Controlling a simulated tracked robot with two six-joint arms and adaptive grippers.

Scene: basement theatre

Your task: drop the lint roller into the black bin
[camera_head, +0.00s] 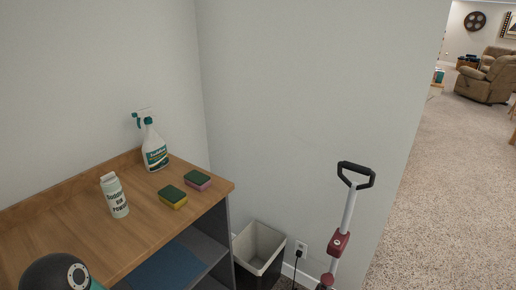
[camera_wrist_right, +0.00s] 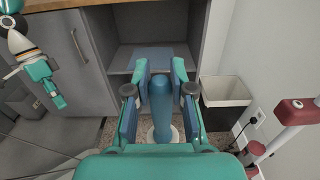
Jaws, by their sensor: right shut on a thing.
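The lint roller (camera_wrist_right: 161,105), with a blue handle and a pale end, is between the teal fingers of my right gripper (camera_wrist_right: 160,75) in the right wrist view. The gripper is shut on it. The black bin (camera_wrist_right: 226,113), with a pale inside, stands on the floor to the right of the gripper and apart from it. In the head view the bin (camera_head: 241,275) is beside the cabinet, near the wall. My left gripper (camera_wrist_right: 44,82) shows at the upper left of the wrist view; its jaws are too unclear to judge. Neither gripper shows in the head view.
A wooden-topped cabinet (camera_head: 60,237) holds a spray bottle (camera_head: 154,150), a white powder bottle (camera_head: 115,197) and two sponges (camera_head: 172,197). Its open shelf (camera_wrist_right: 119,61) faces my right gripper. A red-and-grey upright tool (camera_head: 340,243) stands right of the bin, near a plugged outlet (camera_head: 301,247).

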